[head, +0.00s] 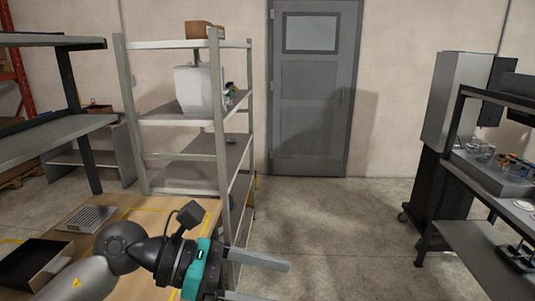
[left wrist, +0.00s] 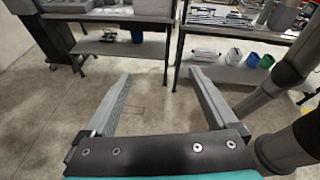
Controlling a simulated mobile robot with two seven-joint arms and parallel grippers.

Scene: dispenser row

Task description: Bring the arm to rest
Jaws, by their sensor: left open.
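My left gripper (head: 262,277) reaches in from the lower left of the head view, out over the floor to the right of the wooden table (head: 145,208). Its two long grey fingers are spread apart with nothing between them. In the left wrist view the open left gripper (left wrist: 158,95) shows both fingers, with bare floor between them. My right gripper is in neither view.
A metal shelf unit (head: 222,130) stands just beyond the left arm. The table carries a dark open box (head: 35,262) and a grey perforated tray (head: 88,218). A workbench (head: 480,172) stands at the right. Floor (head: 335,225) before the grey door (head: 312,100) is clear.

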